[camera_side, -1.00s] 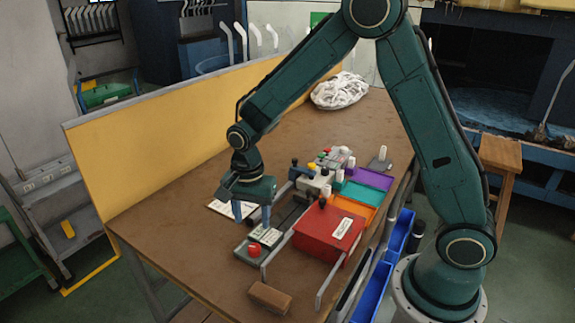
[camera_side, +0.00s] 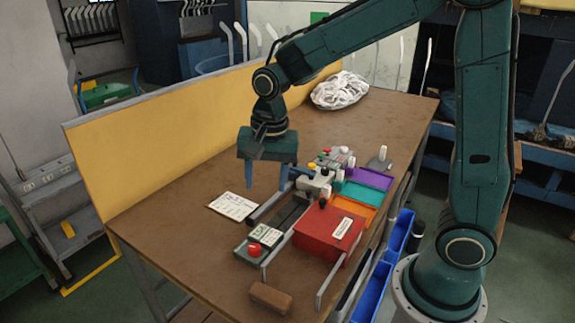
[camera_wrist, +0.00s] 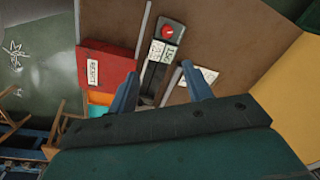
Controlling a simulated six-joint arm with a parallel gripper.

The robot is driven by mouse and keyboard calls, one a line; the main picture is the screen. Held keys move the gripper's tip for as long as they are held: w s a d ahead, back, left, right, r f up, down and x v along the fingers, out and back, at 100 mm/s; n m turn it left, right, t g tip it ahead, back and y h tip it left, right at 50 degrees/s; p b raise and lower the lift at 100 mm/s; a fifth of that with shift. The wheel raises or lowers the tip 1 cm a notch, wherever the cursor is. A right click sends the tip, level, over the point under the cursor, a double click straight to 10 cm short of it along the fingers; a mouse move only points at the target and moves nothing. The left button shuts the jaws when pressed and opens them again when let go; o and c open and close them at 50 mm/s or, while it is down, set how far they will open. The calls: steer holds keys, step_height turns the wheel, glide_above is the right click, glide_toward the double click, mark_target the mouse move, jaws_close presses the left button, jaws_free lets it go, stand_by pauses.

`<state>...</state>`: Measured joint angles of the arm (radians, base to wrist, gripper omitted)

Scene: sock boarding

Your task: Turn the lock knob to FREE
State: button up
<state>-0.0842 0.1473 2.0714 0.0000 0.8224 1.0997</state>
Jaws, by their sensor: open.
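A red round knob (camera_side: 254,250) sits on the near end of a grey fixture on the table. In the wrist view the red knob (camera_wrist: 168,32) shows a pale mark on its face. I cannot read its setting. A white label plate (camera_side: 266,235) lies beside it, with printing too small to read. My gripper (camera_side: 266,185) is open and empty, raised above the fixture's rail and behind the knob. In the wrist view its two blue fingers (camera_wrist: 158,72) stand apart, with the rail between them and the knob beyond. Nothing touches the knob.
A red box (camera_side: 330,232) with a white label stands right of the fixture. Orange, teal and purple trays (camera_side: 362,195) lie behind it. A white card (camera_side: 233,206) lies left of the rail. A brown block (camera_side: 270,298) is at the front. A yellow panel (camera_side: 170,140) borders the left.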

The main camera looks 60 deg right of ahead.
steer(key=s+d+r+n+t, duration=0.2)
steer(key=s+r+n, duration=0.3)
steer(key=s+r, duration=0.2)
steer(key=shift+s+r, duration=0.2)
steer(key=shift+s, duration=0.8)
steer(key=w+a+f+m+g, duration=0.3)
steer(key=w+f+m, duration=0.3)
steer(key=w+f, duration=0.6)
steer(key=shift+w+f+m, duration=0.4)
steer(key=shift+f, duration=0.35)
steer(key=shift+a, duration=0.1)
